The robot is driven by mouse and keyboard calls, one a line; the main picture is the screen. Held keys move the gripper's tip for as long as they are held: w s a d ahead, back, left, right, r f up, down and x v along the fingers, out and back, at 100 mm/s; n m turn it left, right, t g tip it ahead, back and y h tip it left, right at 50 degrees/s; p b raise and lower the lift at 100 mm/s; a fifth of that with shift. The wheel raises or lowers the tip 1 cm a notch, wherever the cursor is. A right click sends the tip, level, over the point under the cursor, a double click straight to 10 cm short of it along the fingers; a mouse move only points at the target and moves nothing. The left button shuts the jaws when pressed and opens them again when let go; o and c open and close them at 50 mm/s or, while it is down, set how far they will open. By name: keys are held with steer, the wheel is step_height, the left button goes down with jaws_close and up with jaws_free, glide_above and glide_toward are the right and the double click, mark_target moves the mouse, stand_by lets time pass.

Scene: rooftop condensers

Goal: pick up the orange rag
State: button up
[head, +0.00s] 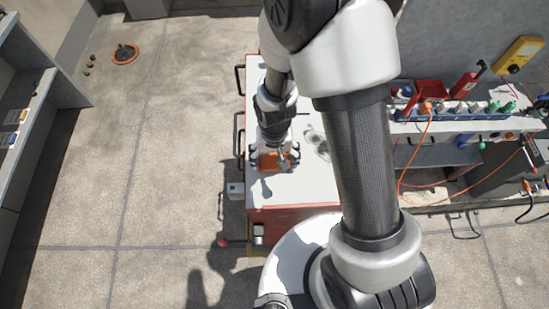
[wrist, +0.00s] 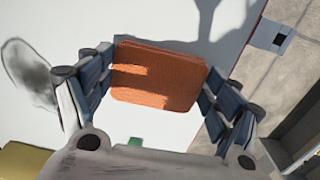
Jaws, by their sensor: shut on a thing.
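The orange rag (wrist: 158,78) is a flat, square-looking folded cloth with a rough weave. In the wrist view it sits between the two fingers of my gripper (wrist: 158,88), which touch its left and right edges. In the head view the rag (head: 270,161) shows under my gripper (head: 274,156), over the white top of the red cabinet (head: 305,185). My gripper is shut on the rag. I cannot tell whether the rag rests on the top or is just clear of it.
A dark grey smudge (wrist: 30,72) marks the white top left of the gripper. A workbench (head: 450,127) with bottles, a red box and an orange cable stands at the right. Shelves (head: 28,115) stand at the left. The concrete floor between is mostly clear.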

mark_target(275, 161)
step_height(275, 161, up, 20)
steer(key=p, duration=0.5)
steer(key=shift+f+p, duration=0.15)
steer(key=shift+p, duration=0.15)
